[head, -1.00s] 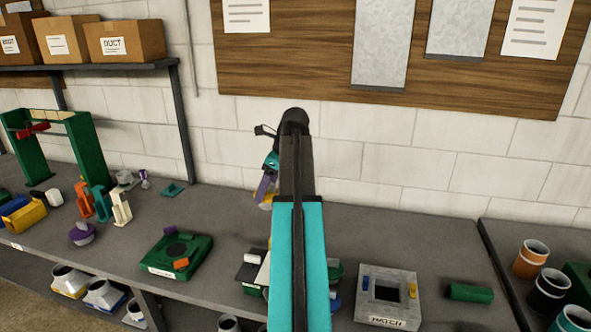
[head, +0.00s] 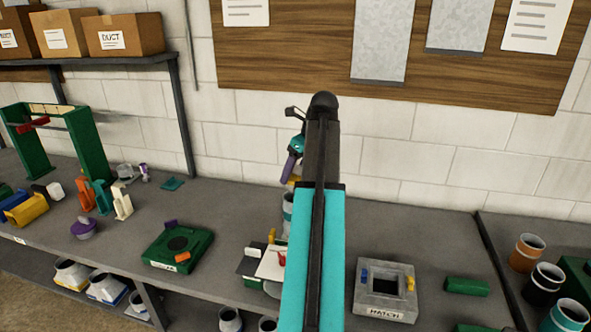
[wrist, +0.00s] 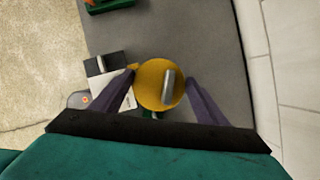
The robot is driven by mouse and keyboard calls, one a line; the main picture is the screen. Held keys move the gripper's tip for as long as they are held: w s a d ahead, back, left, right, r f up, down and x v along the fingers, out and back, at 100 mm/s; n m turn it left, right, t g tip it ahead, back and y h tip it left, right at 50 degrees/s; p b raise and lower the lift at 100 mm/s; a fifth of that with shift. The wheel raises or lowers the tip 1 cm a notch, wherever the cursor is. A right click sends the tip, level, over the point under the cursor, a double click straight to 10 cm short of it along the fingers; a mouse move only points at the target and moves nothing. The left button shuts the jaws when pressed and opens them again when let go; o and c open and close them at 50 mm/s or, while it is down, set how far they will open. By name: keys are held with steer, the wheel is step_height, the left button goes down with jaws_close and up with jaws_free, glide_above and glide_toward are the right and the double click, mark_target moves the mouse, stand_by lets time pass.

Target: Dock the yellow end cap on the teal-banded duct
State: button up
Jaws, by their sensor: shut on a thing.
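My gripper (wrist: 160,78) is shut on the yellow end cap (wrist: 154,72), a round disc with a grey bar handle (wrist: 168,86). Its purple fingers sit on either side of the disc. In the head view my gripper (head: 292,168) is mostly behind my arm, and a bit of the yellow shows below it. Under it, a pale upright cylinder with a teal band (head: 287,206) shows partly beside my arm. The gap between cap and cylinder cannot be judged. Another teal-banded duct (head: 567,318) stands at the far right.
A white plate (head: 270,263) with small coloured parts lies left of my arm. A grey hatch block (head: 378,309) stands right of it. A green fixture (head: 178,250) is further left. Orange-banded (head: 528,253) and dark (head: 546,290) ducts stand right. The wall is close behind.

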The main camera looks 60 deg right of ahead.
steer(key=shift+f, duration=2.8)
steer(key=shift+f, duration=0.6)
steer(key=o, duration=0.8)
steer(key=shift+r, duration=0.1)
steer(key=shift+v, duration=5.45)
steer(key=shift+w, duration=0.15)
